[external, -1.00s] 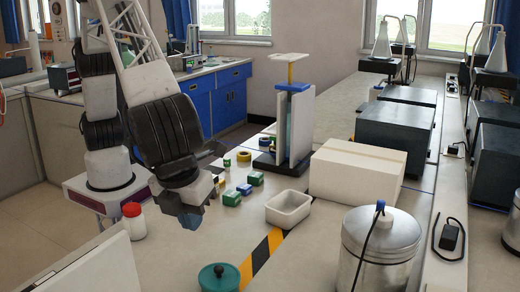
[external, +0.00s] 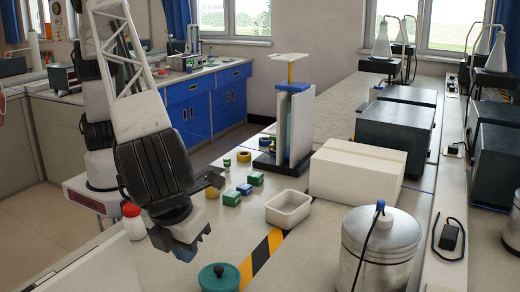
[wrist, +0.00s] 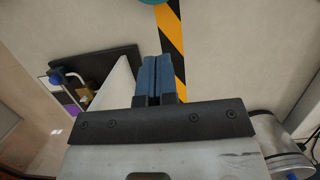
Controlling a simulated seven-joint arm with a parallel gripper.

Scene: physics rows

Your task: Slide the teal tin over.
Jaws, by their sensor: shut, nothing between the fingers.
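The teal tin (external: 220,278), round with a knob on its lid, stands on the bench at the front of the external view, its bottom cut off by the frame. In the wrist view a sliver of teal (wrist: 152,2) shows at the top edge. My gripper (external: 186,252) is low over the bench, left of and slightly behind the tin, apart from it. In the wrist view my gripper's blue fingers (wrist: 157,72) are together with nothing between them.
A black-and-yellow stripe (external: 262,250) runs along the bench just right of the tin. A white tray (external: 289,211), small green and yellow blocks (external: 232,198) and a large metal canister (external: 380,255) stand beyond. A red-capped white jar (external: 133,222) is left of my arm.

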